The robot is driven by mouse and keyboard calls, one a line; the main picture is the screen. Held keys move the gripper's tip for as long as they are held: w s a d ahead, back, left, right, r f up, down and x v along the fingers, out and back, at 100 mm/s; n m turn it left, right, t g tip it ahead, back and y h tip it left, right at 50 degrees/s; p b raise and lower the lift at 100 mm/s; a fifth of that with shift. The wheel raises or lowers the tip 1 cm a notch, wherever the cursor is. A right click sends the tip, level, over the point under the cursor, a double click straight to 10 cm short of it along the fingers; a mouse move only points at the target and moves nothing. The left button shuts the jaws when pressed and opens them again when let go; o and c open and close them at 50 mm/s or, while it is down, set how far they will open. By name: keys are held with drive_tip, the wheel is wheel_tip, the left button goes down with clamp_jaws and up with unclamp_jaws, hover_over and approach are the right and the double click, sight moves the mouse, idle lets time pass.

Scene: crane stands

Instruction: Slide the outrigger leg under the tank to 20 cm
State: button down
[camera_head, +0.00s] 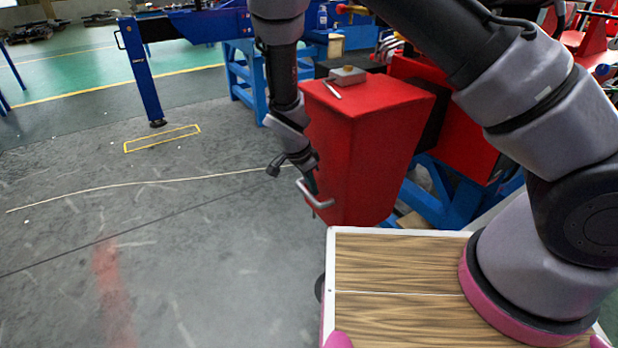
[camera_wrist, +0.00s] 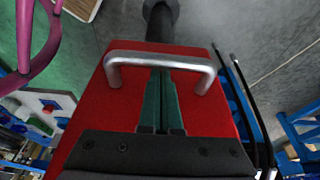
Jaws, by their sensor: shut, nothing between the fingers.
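The red tank-like box (camera_head: 355,140) hangs above the floor right of my gripper, with its lower end narrower. A silver U-shaped handle (camera_head: 313,199) shows low at its left side. In the wrist view the handle (camera_wrist: 160,61) stands out from a red face (camera_wrist: 95,105). A dark round leg with a disc foot (camera_wrist: 161,14) shows beyond the red part. My gripper (camera_head: 312,183) is at the handle. Its green fingers (camera_wrist: 161,74) are together and empty, their tips close to the handle's bar. I cannot tell whether they touch it. No length scale is readable.
A blue leg (camera_head: 144,75) stands at the back left by a yellow floor rectangle (camera_head: 162,138). A grey block (camera_head: 348,75) lies on the red box. Blue stands (camera_head: 450,195) are behind it. Grey floor (camera_head: 170,240) at left is mostly open, with a thin line across.

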drive_tip(key=shift+f, duration=0.2)
drive_tip(key=s+a, duration=1.1)
drive_tip(key=a, duration=0.4)
drive_tip(key=shift+s+a, duration=0.3)
drive_tip(key=shift+a, duration=0.1)
